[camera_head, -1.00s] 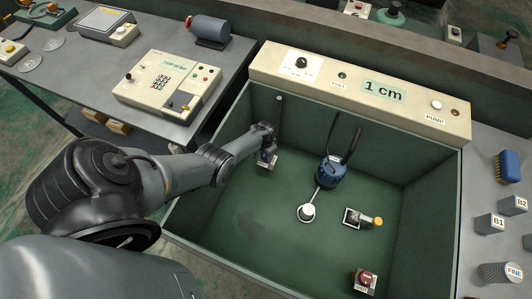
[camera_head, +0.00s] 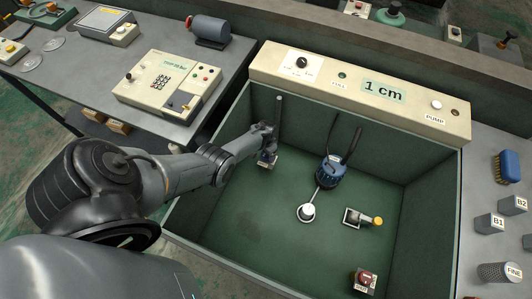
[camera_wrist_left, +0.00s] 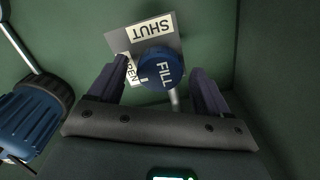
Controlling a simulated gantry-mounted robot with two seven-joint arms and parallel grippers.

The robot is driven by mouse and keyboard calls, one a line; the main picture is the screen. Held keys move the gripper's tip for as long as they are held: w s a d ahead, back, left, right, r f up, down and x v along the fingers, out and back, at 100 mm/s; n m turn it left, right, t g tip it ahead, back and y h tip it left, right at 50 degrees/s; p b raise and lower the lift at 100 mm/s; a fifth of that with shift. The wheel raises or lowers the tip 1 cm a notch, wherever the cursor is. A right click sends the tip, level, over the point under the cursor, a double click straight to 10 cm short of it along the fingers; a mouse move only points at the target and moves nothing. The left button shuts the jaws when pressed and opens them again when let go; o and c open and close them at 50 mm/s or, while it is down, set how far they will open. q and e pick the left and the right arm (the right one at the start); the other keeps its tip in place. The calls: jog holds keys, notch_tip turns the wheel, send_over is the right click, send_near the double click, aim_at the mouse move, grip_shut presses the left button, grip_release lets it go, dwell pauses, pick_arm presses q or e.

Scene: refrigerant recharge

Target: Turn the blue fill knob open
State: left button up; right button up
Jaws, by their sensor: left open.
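The blue fill knob (camera_wrist_left: 160,70) is round and marked FILL in the left wrist view. It sits on a grey plate (camera_wrist_left: 122,42) with white SHUT and OPEN labels; the OPEN label is partly covered by the knob and a finger. My left gripper (camera_wrist_left: 155,88) is open, one finger on each side of the knob. I cannot tell whether the fingers touch it. In the head view my left gripper (camera_head: 268,146) reaches down inside the green tank near its left wall, and the knob is mostly hidden there. My right gripper is not in view.
The green tank (camera_head: 225,215) holds a blue pump (camera_head: 330,173), a white round float (camera_head: 306,212), a yellow-knobbed fitting (camera_head: 376,221) and a red-knobbed block (camera_head: 365,278). The tank's middle floor is largely open.

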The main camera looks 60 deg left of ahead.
pick_arm(q)
notch_tip(320, 180, up, 11)
jog(key=p, duration=0.6)
jog(key=shift+f+p, duration=0.15)
jog(key=shift+p, duration=0.25)
